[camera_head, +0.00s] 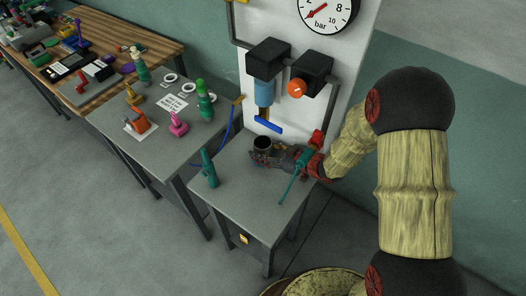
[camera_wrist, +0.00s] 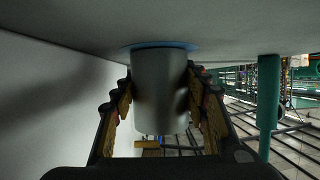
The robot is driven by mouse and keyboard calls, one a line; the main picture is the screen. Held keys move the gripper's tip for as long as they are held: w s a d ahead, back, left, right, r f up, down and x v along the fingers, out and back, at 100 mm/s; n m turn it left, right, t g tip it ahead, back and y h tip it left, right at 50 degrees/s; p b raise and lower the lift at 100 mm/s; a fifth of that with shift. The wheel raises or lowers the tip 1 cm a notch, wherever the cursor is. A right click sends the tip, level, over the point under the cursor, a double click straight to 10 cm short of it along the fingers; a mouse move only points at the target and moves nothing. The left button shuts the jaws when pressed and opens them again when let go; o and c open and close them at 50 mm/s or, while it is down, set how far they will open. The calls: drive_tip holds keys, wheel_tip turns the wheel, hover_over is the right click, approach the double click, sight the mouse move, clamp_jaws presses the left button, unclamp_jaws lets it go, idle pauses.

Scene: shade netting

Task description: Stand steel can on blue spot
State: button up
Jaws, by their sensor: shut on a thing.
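The steel can (camera_head: 263,143) is upright over the small grey table, its dark open top showing in the head view. In the wrist view the table surface is at the top, and the can (camera_wrist: 160,90) fills the space between my fingers. The blue spot (camera_wrist: 185,45) shows as a thin rim around the can's base; the can hides the rest. The can seems to stand on the spot, but I cannot tell whether a tiny gap remains. My gripper (camera_head: 267,156) reaches in from the right and is shut on the can; its fingers (camera_wrist: 160,105) lie along both sides.
A green upright bottle-like thing (camera_head: 209,169) stands left of the can on the small table (camera_head: 245,207). A thin teal tool (camera_head: 293,178) shows in front of my wrist. The gauge panel (camera_head: 330,60) rises behind. The table's front is clear.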

drive_tip(key=o, duration=1.2)
drive_tip(key=shift+f, duration=0.1)
drive_tip(key=shift+o, duration=0.5)
drive_tip(key=p+v, duration=0.3)
drive_tip(key=v, duration=0.9)
drive_tip(key=shift+p, duration=0.3)
drive_tip(key=shift+d, duration=0.1)
